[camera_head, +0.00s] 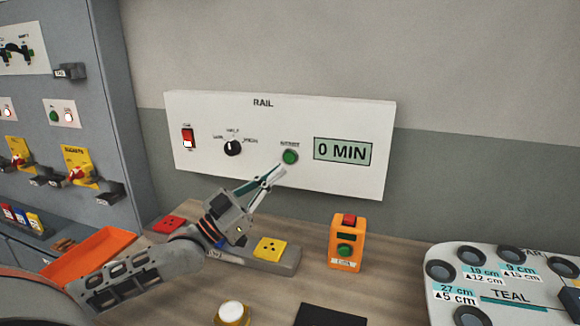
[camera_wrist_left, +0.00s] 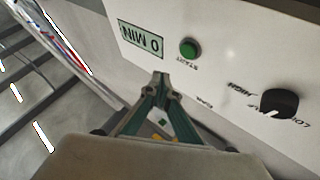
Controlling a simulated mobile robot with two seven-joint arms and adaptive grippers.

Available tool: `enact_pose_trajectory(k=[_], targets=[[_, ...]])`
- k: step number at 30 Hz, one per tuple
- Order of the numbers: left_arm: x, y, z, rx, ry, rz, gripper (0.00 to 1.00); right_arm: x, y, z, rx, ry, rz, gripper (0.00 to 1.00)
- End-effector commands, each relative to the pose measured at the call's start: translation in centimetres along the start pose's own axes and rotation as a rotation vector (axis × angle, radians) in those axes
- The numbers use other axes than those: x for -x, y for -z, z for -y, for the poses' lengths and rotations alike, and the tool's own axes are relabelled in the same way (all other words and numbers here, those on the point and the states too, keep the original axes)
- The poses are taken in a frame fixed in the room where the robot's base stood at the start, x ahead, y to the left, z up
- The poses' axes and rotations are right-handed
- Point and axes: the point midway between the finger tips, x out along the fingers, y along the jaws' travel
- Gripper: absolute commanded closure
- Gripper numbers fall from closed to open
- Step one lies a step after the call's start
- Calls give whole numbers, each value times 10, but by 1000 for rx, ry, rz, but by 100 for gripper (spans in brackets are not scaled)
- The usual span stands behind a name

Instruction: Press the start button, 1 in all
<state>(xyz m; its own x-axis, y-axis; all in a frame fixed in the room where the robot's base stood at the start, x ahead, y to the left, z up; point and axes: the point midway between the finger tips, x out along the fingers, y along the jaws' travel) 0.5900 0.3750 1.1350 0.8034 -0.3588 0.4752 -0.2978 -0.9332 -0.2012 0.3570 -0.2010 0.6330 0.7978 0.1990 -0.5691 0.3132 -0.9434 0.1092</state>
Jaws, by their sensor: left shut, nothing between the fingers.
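The green start button (camera_head: 290,157) sits on the white RAIL panel (camera_head: 230,110), just left of the display (camera_head: 342,151) that reads 0 MIN. In the left wrist view the green button (camera_wrist_left: 189,47) is just beyond and slightly right of the fingertips. My left gripper (camera_head: 277,172) is shut and empty, its tips just below and left of the button. The left wrist view also shows the closed fingertips (camera_wrist_left: 160,78); I cannot tell whether they touch the panel. My right gripper is not in view.
The panel also has a red switch (camera_head: 188,137) and a black knob (camera_head: 233,148). On the table are an orange box (camera_head: 345,250) with red and green buttons, a yellow socket block (camera_head: 270,249), an orange tray (camera_head: 90,262) and a white TEAL board (camera_head: 500,258).

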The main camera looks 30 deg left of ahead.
Motion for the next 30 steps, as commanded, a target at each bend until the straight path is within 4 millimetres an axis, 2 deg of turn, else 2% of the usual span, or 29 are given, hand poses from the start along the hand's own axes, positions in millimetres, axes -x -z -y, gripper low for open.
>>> enact_pose_trajectory(k=[1, 5, 15, 30], targets=[[-3, -8, 2, -2, -1, 0, 100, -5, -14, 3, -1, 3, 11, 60], [-14, -16, 10, -1, 0, 2, 100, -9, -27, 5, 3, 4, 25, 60], [-31, -23, 23, 0, 0, -1, 100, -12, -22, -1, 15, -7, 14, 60], [-32, -23, 23, -1, 0, -1, 100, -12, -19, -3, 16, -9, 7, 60]])
